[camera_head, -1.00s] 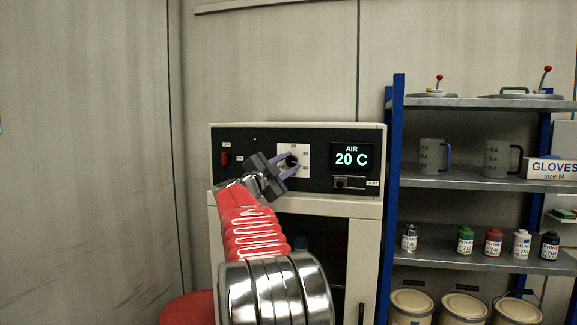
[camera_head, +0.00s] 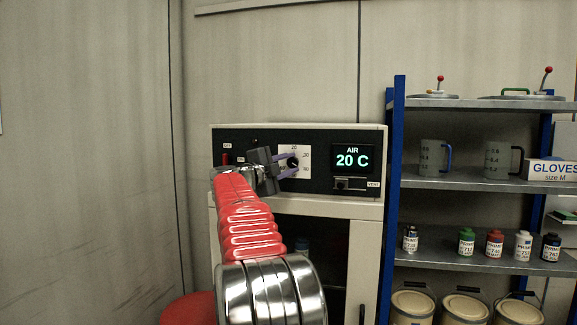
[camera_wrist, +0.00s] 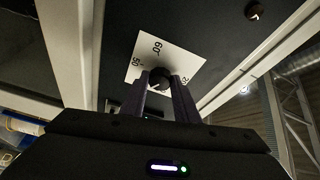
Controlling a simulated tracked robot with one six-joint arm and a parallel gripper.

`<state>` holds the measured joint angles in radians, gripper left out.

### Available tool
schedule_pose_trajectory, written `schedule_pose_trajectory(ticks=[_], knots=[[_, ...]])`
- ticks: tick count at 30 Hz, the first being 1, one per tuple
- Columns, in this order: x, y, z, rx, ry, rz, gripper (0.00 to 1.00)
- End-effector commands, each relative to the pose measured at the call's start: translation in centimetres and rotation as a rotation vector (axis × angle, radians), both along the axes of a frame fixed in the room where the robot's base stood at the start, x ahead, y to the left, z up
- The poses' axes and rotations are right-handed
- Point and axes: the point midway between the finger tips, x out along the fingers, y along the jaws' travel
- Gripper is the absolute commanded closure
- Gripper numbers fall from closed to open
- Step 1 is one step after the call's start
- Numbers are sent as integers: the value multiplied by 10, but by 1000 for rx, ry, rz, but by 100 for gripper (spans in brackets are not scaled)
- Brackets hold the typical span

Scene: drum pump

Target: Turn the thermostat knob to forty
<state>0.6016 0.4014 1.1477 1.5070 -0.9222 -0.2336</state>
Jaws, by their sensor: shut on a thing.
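The thermostat knob is a small black dial (camera_wrist: 159,76) on a white scale plate (camera_head: 295,150) on the oven's dark front panel. In the wrist view the plate (camera_wrist: 150,50) shows marks including 60 and 50. My gripper (camera_head: 289,164) is at the knob, with its purple fingers on either side of it; in the wrist view the fingers (camera_wrist: 164,95) are shut on the knob. The knob's pointer is hidden, so I cannot tell its setting. The display (camera_head: 352,159) reads AIR 20 C.
A red switch (camera_head: 226,158) is on the panel's left. A vent slider (camera_head: 343,184) is below the display. A blue-framed shelf (camera_head: 480,180) with jugs, small bottles and tins stands to the right. A red round object (camera_head: 188,309) is at the lower left.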

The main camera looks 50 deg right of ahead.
Motion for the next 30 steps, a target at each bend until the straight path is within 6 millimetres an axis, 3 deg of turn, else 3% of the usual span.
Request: schedule_pose_trajectory(ticks=[2, 3, 10, 22, 30], knots=[[-1, -2, -7, 10, 4, -6, 95], [-1, -2, -7, 10, 5, -6, 71], [-1, -1, -4, 6, 4, -4, 55], [0, 5, -2, 2, 2, -1, 54], [-1, 39, -4, 3, 2, 1, 54]])
